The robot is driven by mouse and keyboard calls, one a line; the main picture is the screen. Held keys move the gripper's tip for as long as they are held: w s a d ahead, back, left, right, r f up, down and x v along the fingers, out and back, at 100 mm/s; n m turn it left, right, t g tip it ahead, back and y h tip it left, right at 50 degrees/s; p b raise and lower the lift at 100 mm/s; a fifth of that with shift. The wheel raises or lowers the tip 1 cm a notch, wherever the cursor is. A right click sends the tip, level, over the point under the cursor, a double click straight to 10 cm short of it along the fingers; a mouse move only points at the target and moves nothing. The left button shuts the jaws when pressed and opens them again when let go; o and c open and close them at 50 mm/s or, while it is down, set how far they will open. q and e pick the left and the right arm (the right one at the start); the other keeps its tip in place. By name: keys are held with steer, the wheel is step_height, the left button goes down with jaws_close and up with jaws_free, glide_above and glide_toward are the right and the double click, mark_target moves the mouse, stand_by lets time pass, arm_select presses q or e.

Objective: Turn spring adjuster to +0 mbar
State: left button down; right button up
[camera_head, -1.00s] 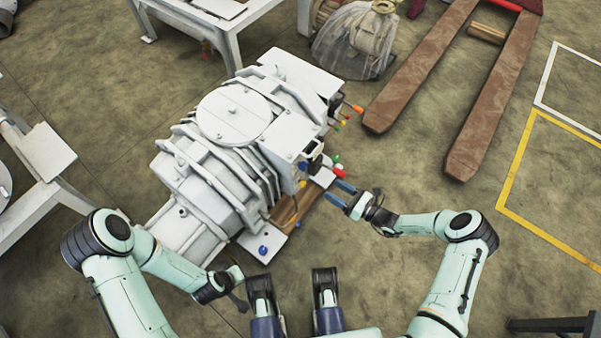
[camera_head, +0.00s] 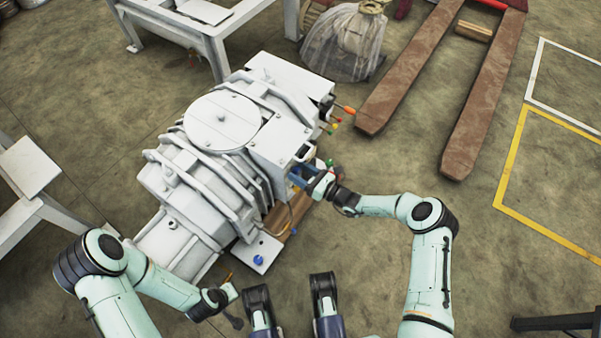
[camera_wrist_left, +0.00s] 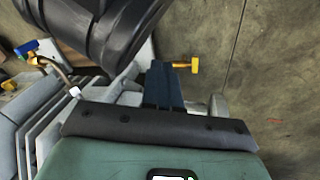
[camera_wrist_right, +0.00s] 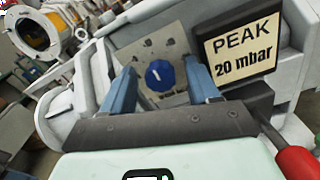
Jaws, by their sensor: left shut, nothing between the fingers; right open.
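A blue knob (camera_wrist_right: 160,74) with a white mark sits on a grey plate of the vacuum machine (camera_head: 222,165), beside a sign (camera_wrist_right: 240,48) reading "PEAK 20 mbar". My right gripper (camera_wrist_right: 168,78) is open, with one blue finger on each side of the knob; I cannot tell whether they touch it. In the head view the right gripper (camera_head: 303,180) is at the machine's right side and hides the knob. My left gripper (camera_wrist_left: 160,72) is shut and empty, its fingers close together near a yellow-headed part (camera_wrist_left: 186,66). In the head view the left gripper (camera_head: 234,318) is low, in front of the machine.
A red handle (camera_wrist_right: 298,162) is close at the right in the right wrist view. A blue knob (camera_head: 258,260) sits on the machine's front foot plate. A pallet jack (camera_head: 468,130) and a wrapped sack (camera_head: 345,45) stand behind.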

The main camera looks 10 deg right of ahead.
steer(key=shift+c, duration=0.2)
steer(key=c, duration=1)
steer(key=shift+n+p, duration=0.45)
steer(key=shift+n, duration=0.45)
steer(key=n+p, duration=0.1)
steer(key=n, duration=0.2)
steer(key=shift+a+n, duration=0.1)
steer(key=shift+n, duration=0.2)
steer(key=n+p, duration=0.2)
steer(key=n, duration=0.4)
steer(key=shift+s, duration=0.1)
arm_select(q)
steer(key=s+d+r+g+h+p, duration=0.1)
steer(key=s+d+r, duration=0.3)
steer(key=r, duration=0.4)
steer(key=shift+m+p, duration=0.4)
steer(key=shift+p, duration=0.25)
arm_select(e)
steer(key=n, duration=0.6)
steer(key=shift+f, duration=0.15)
arm_select(q)
steer(key=shift+s+d+r, duration=0.1)
steer(key=shift+s, duration=0.1)
arm_select(e)
steer(key=shift+n, duration=0.4)
